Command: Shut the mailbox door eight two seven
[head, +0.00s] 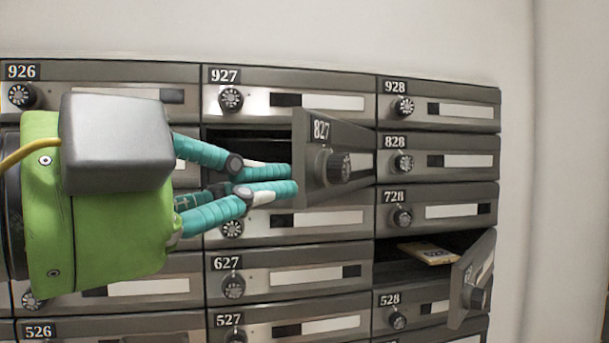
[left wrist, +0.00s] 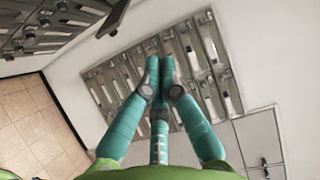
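The mailbox door 827 (head: 350,150) stands open in the head view, swung out from its box with its hinge side on the right. Its number plate and round dial face me. The box opening (head: 225,139) shows dark behind my fingers. My left gripper (head: 294,180) reaches in from the left, its teal fingertips at the door's free left edge. Whether they touch the door I cannot tell. In the left wrist view the fingers (left wrist: 160,68) converge with their tips together and nothing visible between them. My right gripper is in neither view.
Another door (head: 472,280) stands open at the lower right, with a yellowish packet (head: 429,253) in its compartment. The other mailbox doors around, such as 927 (head: 300,90) and 828 (head: 455,142), are shut. A plain wall (head: 570,180) lies to the right.

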